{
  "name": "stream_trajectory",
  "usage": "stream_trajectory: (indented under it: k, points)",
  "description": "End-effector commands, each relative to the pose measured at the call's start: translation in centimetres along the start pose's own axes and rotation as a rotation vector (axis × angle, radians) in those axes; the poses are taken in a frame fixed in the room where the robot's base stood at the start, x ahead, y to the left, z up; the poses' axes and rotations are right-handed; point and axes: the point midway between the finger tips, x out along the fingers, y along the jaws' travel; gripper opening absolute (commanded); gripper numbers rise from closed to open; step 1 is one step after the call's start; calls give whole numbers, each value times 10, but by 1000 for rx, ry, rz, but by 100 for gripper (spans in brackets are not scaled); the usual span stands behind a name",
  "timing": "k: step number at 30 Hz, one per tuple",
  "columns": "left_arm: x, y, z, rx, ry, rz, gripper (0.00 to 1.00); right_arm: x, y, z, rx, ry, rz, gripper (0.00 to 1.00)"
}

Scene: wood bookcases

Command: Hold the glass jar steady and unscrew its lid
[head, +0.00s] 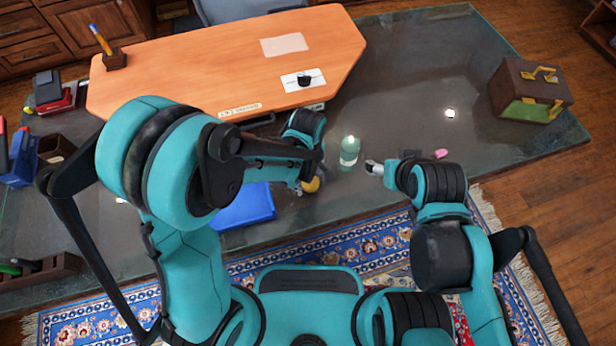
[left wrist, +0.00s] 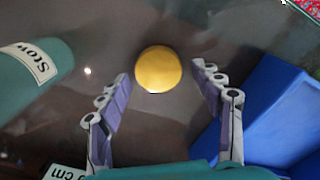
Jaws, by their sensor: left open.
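The glass jar (head: 349,152), pale green with a light label, stands upright on the glass table between my two grippers. A teal rounded body with a white label, probably the jar, shows at the left of the left wrist view (left wrist: 35,75). A round yellow piece (left wrist: 158,69), possibly the lid, lies between and beyond my open left fingertips (left wrist: 163,72), with gaps on both sides. It also shows beside my left gripper in the head view (head: 311,185). My right gripper (head: 372,167) is just right of the jar, apart from it; its finger gap is unclear.
A blue bin (head: 243,207) is left of my left gripper. A pink object (head: 441,154) lies right of the jar. A brown case (head: 530,88) stands at the far right. An orange wooden top (head: 200,60) fills the back left. Bare table lies behind the jar.

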Motion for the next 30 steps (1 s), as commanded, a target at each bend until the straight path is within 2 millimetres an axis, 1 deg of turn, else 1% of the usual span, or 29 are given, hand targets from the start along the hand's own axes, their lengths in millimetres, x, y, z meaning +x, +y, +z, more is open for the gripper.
stream_trajectory:
  k: [3,5,8,12,15,18,22,30]
  points:
    - [-6,0,0,0,0,0,65,-4,0,-3,0,0,0,62]
    - [-14,0,0,0,0,0,65,-7,0,-5,0,0,0,62]
    - [-35,0,0,0,0,0,65,-15,0,-11,0,0,0,62]
    - [-68,-1,0,0,0,0,65,-26,0,-19,0,0,0,62]
    - [-89,0,0,0,0,0,65,-33,0,-24,0,0,0,62]
    - [-106,0,0,0,0,0,65,-38,0,-27,0,0,0,62]
    - [-119,0,0,0,0,0,65,-41,0,-29,0,0,0,62]
    - [-127,-2,-3,13,3,9,65,-41,0,-30,0,0,0,62]
